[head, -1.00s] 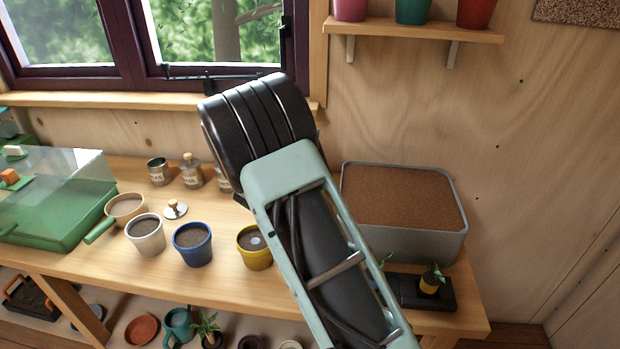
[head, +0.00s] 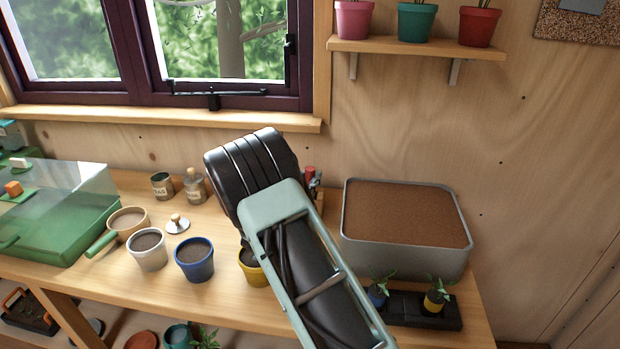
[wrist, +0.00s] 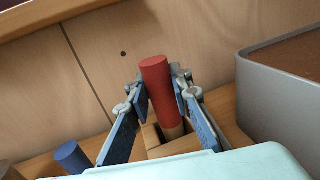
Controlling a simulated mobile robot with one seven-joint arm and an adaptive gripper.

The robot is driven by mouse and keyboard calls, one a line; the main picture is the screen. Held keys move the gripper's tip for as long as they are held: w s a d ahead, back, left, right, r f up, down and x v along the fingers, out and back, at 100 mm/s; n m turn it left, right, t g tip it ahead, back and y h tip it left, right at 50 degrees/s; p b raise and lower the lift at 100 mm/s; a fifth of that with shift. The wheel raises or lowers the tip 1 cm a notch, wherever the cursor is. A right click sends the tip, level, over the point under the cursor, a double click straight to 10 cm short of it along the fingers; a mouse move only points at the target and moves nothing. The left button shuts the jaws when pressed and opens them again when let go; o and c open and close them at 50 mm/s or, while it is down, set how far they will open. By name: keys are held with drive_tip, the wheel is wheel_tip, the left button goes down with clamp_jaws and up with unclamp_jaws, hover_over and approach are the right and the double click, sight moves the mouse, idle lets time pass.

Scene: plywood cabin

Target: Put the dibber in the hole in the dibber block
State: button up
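The dibber (wrist: 160,88) shows in the wrist view as an upright red cylinder with a pale wooden part below it. My gripper (wrist: 164,90) has one finger close against each side of the red part, with no clear gap. The wooden dibber block (wrist: 180,146) is just below, with a dark opening beside the pale shaft. I cannot tell how deep the shaft sits. In the head view the red top (head: 310,173) shows behind my arm, at the back of the bench, left of the grey tray. My arm hides most of the gripper and the block there.
A grey tray of brown soil (head: 405,255) stands close on the right. A blue cylinder (wrist: 72,157) stands left of the gripper in the wrist view. White (head: 148,258), blue (head: 194,266) and yellow (head: 251,278) pots stand left of my arm. The wall is behind.

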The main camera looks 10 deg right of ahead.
drive_tip(key=o, duration=0.4)
drive_tip(key=shift+r, duration=0.2)
drive_tip(key=v, duration=0.7)
drive_tip(key=shift+s+a+f, duration=0.1)
drive_tip(key=shift+s+a, duration=0.05)
drive_tip(key=shift+s, duration=0.1)
